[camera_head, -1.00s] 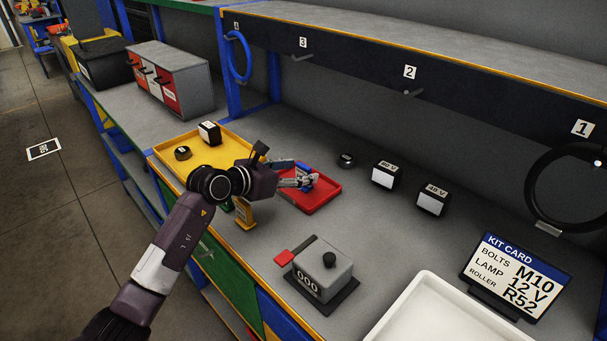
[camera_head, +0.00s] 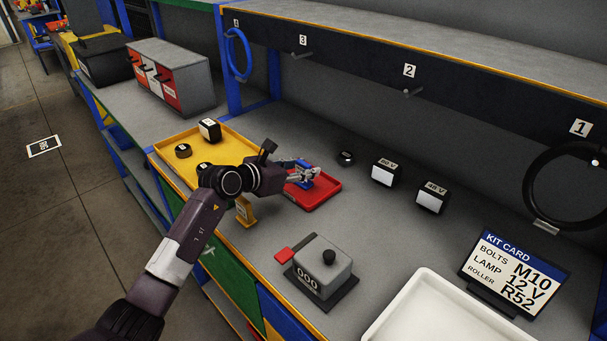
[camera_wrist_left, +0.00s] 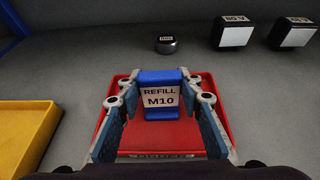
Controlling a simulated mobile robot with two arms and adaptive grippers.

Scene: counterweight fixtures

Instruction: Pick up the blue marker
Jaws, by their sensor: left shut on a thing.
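The blue marker (camera_wrist_left: 161,78) has a white label reading REFILL M10. In the left wrist view it stands upright between the fingertips of my left gripper (camera_wrist_left: 160,97), which is shut on it. Behind and below it is the red tray (camera_wrist_left: 216,92). In the head view my left gripper (camera_head: 303,174) is over the red tray (camera_head: 326,192), and the fingers partly cover the blue marker (camera_head: 308,170). I cannot tell how far the marker is above the tray floor. My right gripper is not in view.
A yellow tray (camera_head: 163,153) with several black parts lies left of the red tray. A small black roller (camera_head: 346,158) and two labelled black boxes (camera_head: 385,172) stand behind. A grey counter device (camera_head: 323,265), a white tray (camera_head: 425,282) and the kit card (camera_head: 512,273) are to the right.

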